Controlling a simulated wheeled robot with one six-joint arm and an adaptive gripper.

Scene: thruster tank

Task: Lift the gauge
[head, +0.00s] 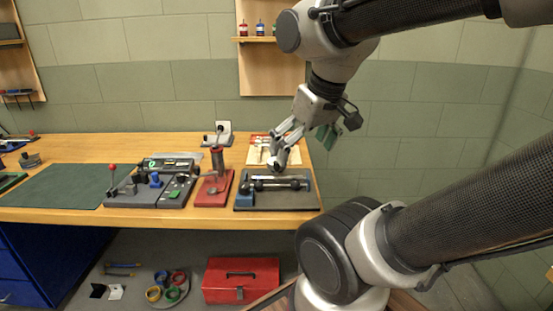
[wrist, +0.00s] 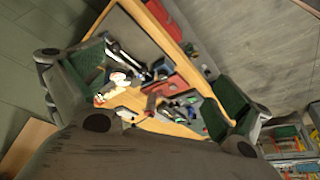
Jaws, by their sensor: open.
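My gripper (head: 282,152) is open and hangs over the right end of the bench, pointing down and left. In the wrist view its two green-padded fingers (wrist: 155,90) are wide apart with nothing held between them. A small round, pale-faced thing (wrist: 117,77), which looks like the gauge, lies on the bench nearer the left finger in that view. In the head view the fingertips cover much of that spot, so I cannot make out the gauge clearly there. I cannot tell the exact gap between fingers and gauge.
A dark tray (head: 300,203) with a bar fixture lies at the bench's front right. A red-based press (head: 215,188) stands left of it, then a grey fixture board (head: 150,197) with a red-knobbed lever. A green mat (head: 62,185) is clear. A red toolbox (head: 241,280) sits below.

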